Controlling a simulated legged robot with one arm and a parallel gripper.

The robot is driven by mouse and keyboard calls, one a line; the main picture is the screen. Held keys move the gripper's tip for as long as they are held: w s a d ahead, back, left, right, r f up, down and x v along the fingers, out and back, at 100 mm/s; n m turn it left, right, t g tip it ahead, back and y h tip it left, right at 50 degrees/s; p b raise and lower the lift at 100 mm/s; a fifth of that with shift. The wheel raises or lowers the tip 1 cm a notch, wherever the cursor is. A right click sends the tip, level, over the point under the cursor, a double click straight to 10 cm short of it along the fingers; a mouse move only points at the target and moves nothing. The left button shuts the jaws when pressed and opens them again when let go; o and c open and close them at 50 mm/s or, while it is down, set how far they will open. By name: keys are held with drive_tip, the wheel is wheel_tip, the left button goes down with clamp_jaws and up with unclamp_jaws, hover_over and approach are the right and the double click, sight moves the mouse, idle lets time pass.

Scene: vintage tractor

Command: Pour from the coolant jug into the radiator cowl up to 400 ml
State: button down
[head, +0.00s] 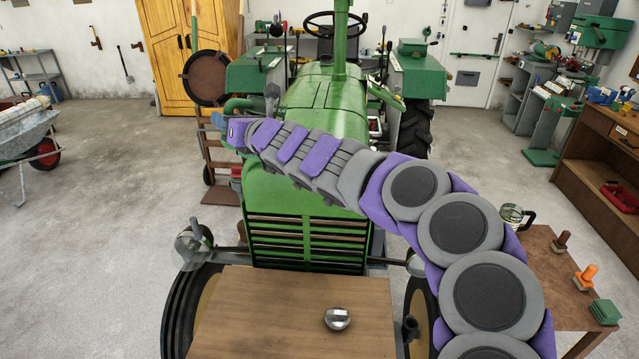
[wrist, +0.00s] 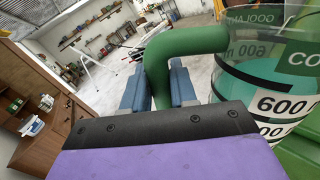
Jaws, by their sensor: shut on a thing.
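My gripper (wrist: 158,82) has its blue fingers shut on the green handle (wrist: 185,42) of the coolant jug in the wrist view. The clear jug (wrist: 268,55) carries 600 marks and teal liquid (wrist: 255,88); its right part is cut off by the frame. The level's exact reading is unclear. In the head view my arm reaches left across the tractor's front, and I cannot clearly make out the jug there. The green radiator cowl (head: 262,196) stands below my arm; its filler opening is not visible. No liquid stream shows.
A wooden board (head: 260,318) in front of the grille bears a silver cap (head: 338,318). A wheelbarrow (head: 30,130) stands far left. Open floor lies on the left.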

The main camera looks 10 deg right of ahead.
drive_tip(key=shift+w+d+r+p, duration=0.1)
drive_tip(key=shift+r+p, duration=0.15)
drive_tip(key=shift+p, duration=0.05)
drive_tip(key=shift+a+f, duration=0.2)
drive_tip(key=shift+a, duration=0.4)
drive_tip(key=shift+w+d+f+p, duration=0.1)
drive_tip(key=shift+w+d+p, duration=0.15)
drive_tip(key=shift+d+p, duration=0.25)
drive_tip(key=shift+w+d+f+p, duration=0.1)
drive_tip(key=shift+w+d+p, duration=0.15)
drive_tip(key=shift+d, duration=0.3)
drive_tip(key=shift+f+p, duration=0.25)
drive_tip(key=shift+p, duration=0.3)
